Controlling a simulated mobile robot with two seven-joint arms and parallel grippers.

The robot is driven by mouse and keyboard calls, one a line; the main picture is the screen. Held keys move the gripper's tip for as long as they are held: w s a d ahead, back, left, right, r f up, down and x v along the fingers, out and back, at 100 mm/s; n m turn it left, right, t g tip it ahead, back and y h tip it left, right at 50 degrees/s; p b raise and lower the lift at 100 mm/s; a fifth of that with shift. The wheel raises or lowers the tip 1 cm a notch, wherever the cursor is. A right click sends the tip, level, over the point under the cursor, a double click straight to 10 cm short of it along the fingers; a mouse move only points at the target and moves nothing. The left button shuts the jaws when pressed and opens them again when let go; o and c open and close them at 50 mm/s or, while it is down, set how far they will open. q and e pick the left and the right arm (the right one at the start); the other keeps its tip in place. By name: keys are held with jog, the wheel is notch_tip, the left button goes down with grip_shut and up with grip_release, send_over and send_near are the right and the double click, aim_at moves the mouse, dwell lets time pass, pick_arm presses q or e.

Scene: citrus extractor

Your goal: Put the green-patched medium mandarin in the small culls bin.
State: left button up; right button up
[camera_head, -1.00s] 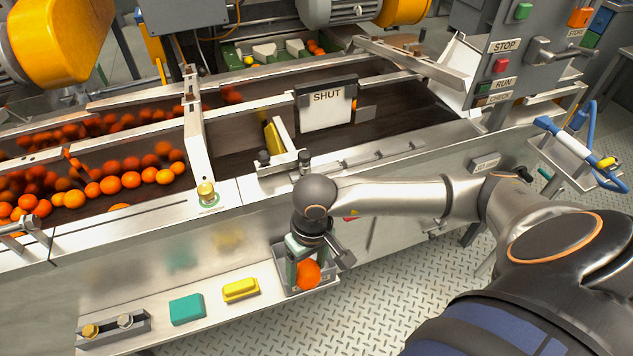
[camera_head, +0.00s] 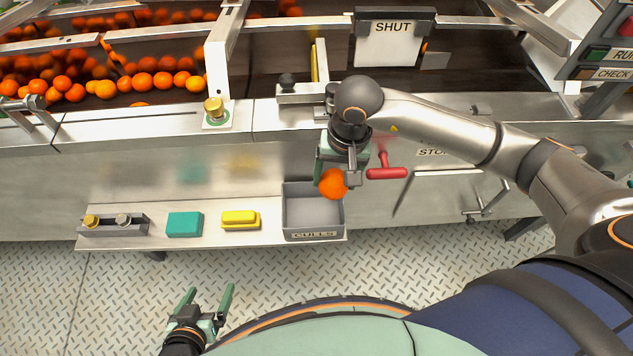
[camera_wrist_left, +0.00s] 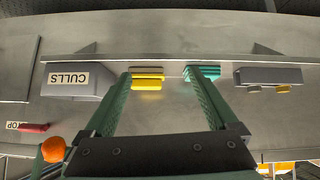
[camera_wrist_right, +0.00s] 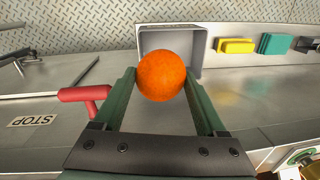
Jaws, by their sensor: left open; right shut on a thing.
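An orange mandarin (camera_head: 333,184) is held between the fingers of my right gripper (camera_head: 336,170). No green patch shows on the sides I see. The small grey culls bin (camera_head: 314,236) sits at the right end of the low shelf, labelled CULLS, and its visible inside is empty. In the head view the mandarin overlaps the bin's back right rim. In the right wrist view the mandarin (camera_wrist_right: 162,76) covers part of the bin (camera_wrist_right: 144,40); its exact height above the bin is unclear. My left gripper (camera_head: 207,292) is open and empty, low in front of the shelf.
The shelf (camera_head: 140,236) also holds a yellow block (camera_head: 240,219), a teal block (camera_head: 185,224) and a grey holder with two knobs (camera_head: 113,225). A red handle (camera_head: 386,173) sticks out right of my right gripper. Many oranges lie on the conveyor (camera_head: 110,75).

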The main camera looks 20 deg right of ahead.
pick_arm(q)
jog(key=shift+m, duration=0.3)
jog(key=f+b, duration=0.1)
jog(key=w+d+f+b, duration=0.1)
jog(key=b, duration=0.1)
jog(key=f+b, duration=0.1)
jog(key=shift+w+d+f, duration=0.3)
jog(key=shift+d+f, duration=0.1)
pick_arm(e)
jog(key=w+a+m, duration=0.1)
jog(key=w+a+f+m, duration=0.2)
jog(key=m, duration=0.1)
jog(key=shift+w+a, duration=0.2)
jog(key=shift+w, duration=0.1)
pick_arm(q)
jog(key=shift+h, duration=0.3)
jog(key=shift+w, duration=0.1)
